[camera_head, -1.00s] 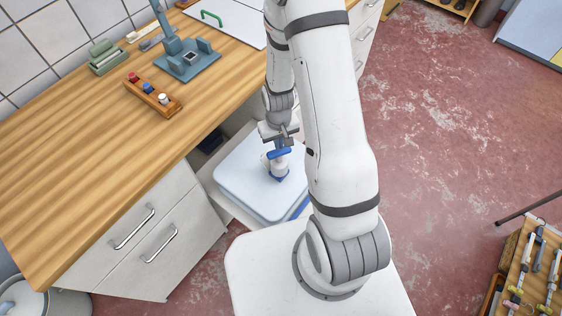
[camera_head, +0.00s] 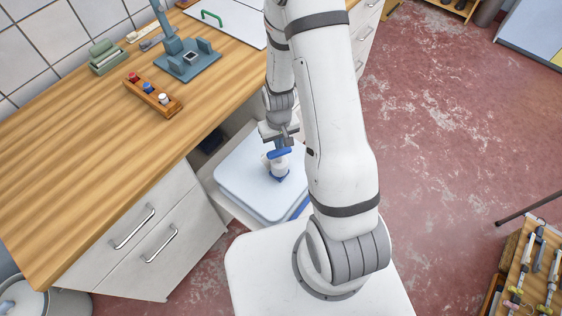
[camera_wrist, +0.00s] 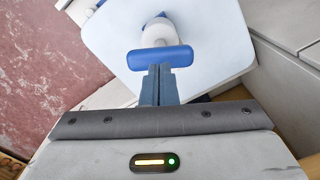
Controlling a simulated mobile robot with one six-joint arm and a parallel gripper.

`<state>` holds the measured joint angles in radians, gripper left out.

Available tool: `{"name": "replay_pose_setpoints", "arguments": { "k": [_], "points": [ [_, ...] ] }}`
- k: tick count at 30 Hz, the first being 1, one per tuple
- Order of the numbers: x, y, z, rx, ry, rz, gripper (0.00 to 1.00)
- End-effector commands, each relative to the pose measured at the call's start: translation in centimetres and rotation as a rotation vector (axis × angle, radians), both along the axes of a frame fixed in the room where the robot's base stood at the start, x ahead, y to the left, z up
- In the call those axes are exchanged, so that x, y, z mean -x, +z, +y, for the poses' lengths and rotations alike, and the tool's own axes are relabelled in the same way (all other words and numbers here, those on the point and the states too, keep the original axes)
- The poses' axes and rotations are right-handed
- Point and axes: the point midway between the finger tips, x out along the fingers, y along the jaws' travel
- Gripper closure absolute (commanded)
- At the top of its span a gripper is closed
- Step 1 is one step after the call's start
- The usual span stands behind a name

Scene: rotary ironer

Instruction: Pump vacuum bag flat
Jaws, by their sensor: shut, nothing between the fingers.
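The vacuum bag (camera_head: 242,175) is a pale blue-white slab with rounded corners in the open space beside the counter; it also shows in the wrist view (camera_wrist: 105,42). A white pump (camera_head: 279,167) with a blue base stands on it. The pump's blue T-shaped handle (camera_head: 281,153) shows as a crossbar in the wrist view (camera_wrist: 180,55). My gripper (camera_head: 280,143) is over the handle, its fingers (camera_wrist: 159,72) together and empty. The fingertips appear at or just above the crossbar; I cannot tell whether they touch it.
A wooden counter (camera_head: 90,150) runs along the left, with drawers (camera_head: 150,235) below. A wooden block with coloured knobs (camera_head: 153,94) and a blue-grey stand (camera_head: 188,60) are on it. A tool crate (camera_head: 535,265) is at lower right.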

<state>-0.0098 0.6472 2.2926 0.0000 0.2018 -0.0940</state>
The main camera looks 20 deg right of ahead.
Motion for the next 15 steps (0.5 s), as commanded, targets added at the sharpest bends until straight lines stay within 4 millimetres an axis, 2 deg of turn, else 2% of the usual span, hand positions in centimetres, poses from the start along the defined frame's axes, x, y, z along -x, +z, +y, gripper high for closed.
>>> {"name": "replay_pose_setpoints", "arguments": {
  "k": [15],
  "points": [
    [0.0, -1.6, 0.0, 0.000, 0.000, 0.000, 1.00]
  ]
}}
